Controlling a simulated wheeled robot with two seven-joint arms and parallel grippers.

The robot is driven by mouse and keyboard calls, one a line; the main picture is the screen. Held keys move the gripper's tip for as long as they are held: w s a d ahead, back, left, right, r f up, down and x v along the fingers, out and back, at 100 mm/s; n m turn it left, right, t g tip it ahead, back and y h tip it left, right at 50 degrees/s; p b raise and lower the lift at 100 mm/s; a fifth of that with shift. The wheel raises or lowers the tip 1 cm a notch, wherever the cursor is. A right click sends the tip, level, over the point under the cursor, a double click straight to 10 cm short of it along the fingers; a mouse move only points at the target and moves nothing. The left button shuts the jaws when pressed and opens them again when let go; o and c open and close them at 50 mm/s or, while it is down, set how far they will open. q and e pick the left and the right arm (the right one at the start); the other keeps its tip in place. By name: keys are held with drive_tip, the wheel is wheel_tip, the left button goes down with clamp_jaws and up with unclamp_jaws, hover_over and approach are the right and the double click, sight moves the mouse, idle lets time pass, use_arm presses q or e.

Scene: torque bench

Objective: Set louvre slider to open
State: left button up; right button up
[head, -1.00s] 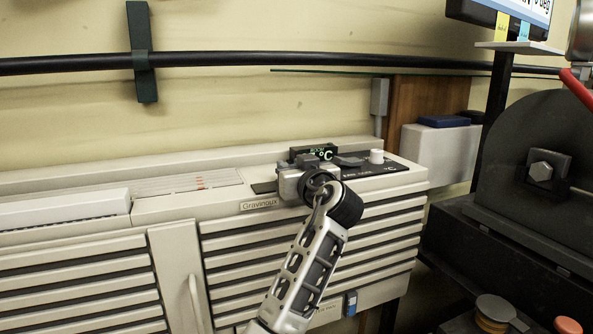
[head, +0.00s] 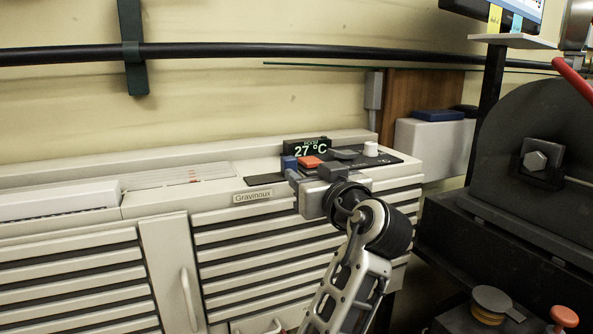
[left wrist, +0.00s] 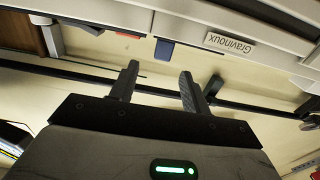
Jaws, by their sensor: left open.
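My left gripper (head: 312,177) is open at the front top edge of the cream louvred unit (head: 168,212), right of its nameplate (head: 253,196). Its two fingers (left wrist: 158,88) are apart with nothing seen between them in the left wrist view. Just behind them on the dark control panel (head: 385,163) are an orange piece (head: 309,161) and a small blue piece (head: 290,163). A grey tab (head: 344,154) and a white knob (head: 370,149) stand further right. I cannot tell which piece is the louvre slider; the gripper hides part of the panel. My right gripper is not in view.
A display (head: 307,149) reading 27 °C stands behind the panel. A black pipe (head: 230,52) runs along the wall. A white box (head: 434,142) and dark machinery (head: 520,190) stand at the right.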

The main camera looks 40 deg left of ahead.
use_arm(q)
drive_tip(key=v, duration=0.5)
idle(0.4)
